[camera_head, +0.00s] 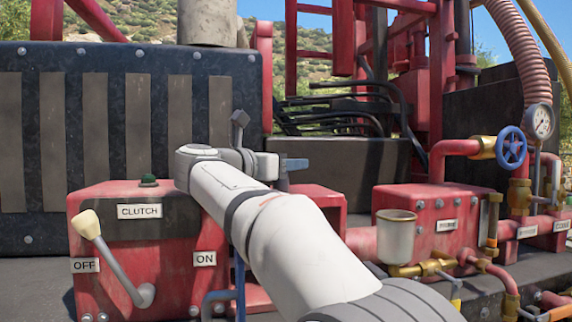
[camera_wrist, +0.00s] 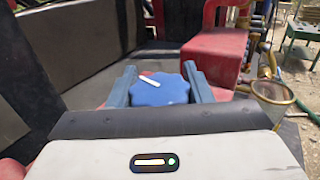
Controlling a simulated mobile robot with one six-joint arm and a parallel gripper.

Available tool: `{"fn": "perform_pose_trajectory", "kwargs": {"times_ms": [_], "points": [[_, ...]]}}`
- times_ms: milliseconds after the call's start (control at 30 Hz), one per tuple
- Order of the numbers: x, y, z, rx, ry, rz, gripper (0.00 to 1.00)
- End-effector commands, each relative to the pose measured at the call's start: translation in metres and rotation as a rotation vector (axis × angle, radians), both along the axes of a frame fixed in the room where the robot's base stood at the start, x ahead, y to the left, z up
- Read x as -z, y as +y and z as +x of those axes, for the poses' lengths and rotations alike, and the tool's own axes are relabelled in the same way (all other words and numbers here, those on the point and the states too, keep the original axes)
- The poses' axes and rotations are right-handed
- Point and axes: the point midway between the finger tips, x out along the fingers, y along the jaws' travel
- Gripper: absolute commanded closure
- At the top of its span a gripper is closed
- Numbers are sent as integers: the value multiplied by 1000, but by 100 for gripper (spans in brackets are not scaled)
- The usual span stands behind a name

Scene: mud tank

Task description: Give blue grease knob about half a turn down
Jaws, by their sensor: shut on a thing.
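The blue grease knob (camera_wrist: 160,90) shows in the wrist view, a scalloped disc with a white mark on its top. The white mark runs slantwise, from upper left to lower right. My gripper (camera_wrist: 159,88) has one grey-blue finger on each side of the knob and is shut on it. In the head view my gripper (camera_head: 285,172) is at the end of my white arm, above the red housing. The knob cannot be made out in the head view.
The red clutch box (camera_head: 185,260) with its cream-tipped lever (camera_head: 88,226) stands at the left. A cream cup (camera_head: 396,238), a blue valve wheel (camera_head: 511,148) and a pressure gauge (camera_head: 540,122) are at the right. A dark ribbed panel (camera_head: 18,225) is behind.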

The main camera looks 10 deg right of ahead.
Motion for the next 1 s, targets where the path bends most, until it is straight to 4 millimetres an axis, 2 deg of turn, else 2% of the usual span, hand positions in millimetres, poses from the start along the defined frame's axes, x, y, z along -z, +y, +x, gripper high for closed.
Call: {"fn": "perform_pose_trajectory", "kwargs": {"times_ms": [33, 67, 300, 533, 667, 1000], "points": [[-1, 0, 0, 0, -2, -1, 77], [-1, 0, 0, 0, -2, -1, 53], [0, 0, 0, 0, -1, -1, 33], [0, 0, 0, 0, 0, 0, 33], [-10, 0, 0, 0, -1, 1, 33], [-74, 0, 1, 0, -3, 1, 33]]}}
